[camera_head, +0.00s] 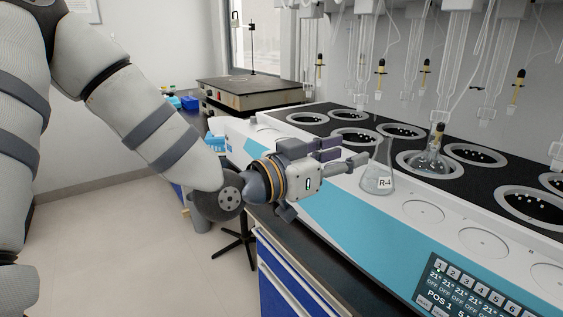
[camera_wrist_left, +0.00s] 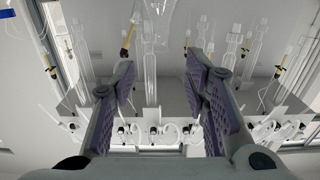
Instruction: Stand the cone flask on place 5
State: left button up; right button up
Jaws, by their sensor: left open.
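The clear glass cone flask (camera_head: 377,181), labelled R-4, stands upright on the white front ledge (camera_head: 452,226) of the distiller. My left gripper (camera_head: 346,153) is open and empty, just left of the flask, with its fingers pointing right toward the flask's upper part. A small gap seems to lie between the fingertips and the glass. Place 5 cannot be told by any marking on the wells. My right gripper is not in view.
Black-topped round heating wells, such as one empty well (camera_head: 475,154), fill the deck. Another glass flask (camera_head: 432,162) sits in a middle well. Glass tubes (camera_head: 455,65) hang above. Empty circles (camera_head: 483,241) mark the ledge to the right. A control panel (camera_head: 470,290) is in front.

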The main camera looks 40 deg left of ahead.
pick_arm(q)
jog(key=s+d+f+n+g+y, duration=0.1)
jog(key=s+f+g, duration=0.2)
jog(key=f, duration=0.6)
jog(key=s+f+n+g+y, duration=0.1)
jog(key=s+f+g, duration=0.15)
jog(key=f, duration=0.75)
jog(key=s+f+n+g+y, duration=0.15)
jog(key=s+f+g, duration=0.45)
jog(key=s+f, duration=0.75)
jog(key=s+a+f+g+y, duration=0.1)
jog(key=s+f+g, duration=0.2)
jog(key=s, duration=0.7)
jog(key=s+a+f+g+y, duration=0.1)
jog(key=s+f+g, duration=0.3)
jog(key=s, duration=0.5)
notch_tip(320, 180, down, 2)
jog(key=shift+s+a+f+n+y, duration=0.15)
jog(key=shift+s+n+y, duration=0.2)
jog(key=shift+s+n, duration=0.1)
jog(key=shift+w, duration=0.1)
